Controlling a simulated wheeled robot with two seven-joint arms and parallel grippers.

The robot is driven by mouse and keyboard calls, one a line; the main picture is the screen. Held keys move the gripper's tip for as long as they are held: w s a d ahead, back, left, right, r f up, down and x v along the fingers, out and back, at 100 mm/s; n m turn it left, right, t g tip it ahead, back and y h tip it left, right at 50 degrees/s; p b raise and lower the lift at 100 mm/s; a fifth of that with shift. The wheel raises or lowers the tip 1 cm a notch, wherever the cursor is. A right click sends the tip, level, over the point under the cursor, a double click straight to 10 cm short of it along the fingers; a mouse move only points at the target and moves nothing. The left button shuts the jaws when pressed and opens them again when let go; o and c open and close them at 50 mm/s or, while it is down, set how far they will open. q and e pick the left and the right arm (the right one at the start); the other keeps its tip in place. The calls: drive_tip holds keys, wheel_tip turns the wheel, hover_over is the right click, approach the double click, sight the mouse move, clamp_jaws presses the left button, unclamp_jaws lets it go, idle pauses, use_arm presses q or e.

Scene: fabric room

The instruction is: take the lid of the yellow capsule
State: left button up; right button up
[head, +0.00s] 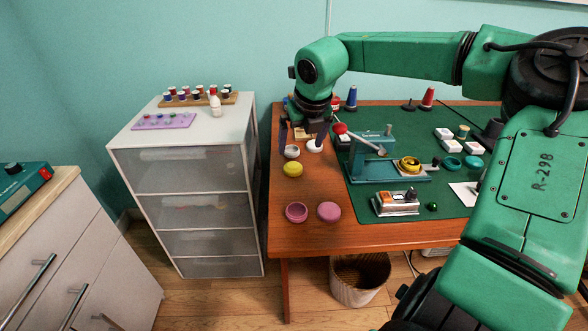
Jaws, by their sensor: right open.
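A round yellow capsule piece (293,169) lies on the left part of the wooden table, near its left edge. Another round yellow piece (410,165) sits in the teal press (388,174) on the green mat. I cannot tell for sure which piece is the lid. My right gripper (304,142) points down at the table's left side, behind the first yellow piece. It is open, with its dark fingers spread around or above two white round pieces (292,151). I see nothing gripped. My left gripper is out of view.
Two pink pieces (329,212) lie near the table's front edge. A drawer cabinet (196,175) stands left of the table.

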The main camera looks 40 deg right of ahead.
sight(294, 165)
drive_tip(key=x, duration=1)
drive_tip(key=shift+w+a, duration=0.1)
drive_tip(key=shift+w, duration=0.25)
drive_tip(key=shift+s, duration=0.1)
drive_tip(key=c, duration=1.4)
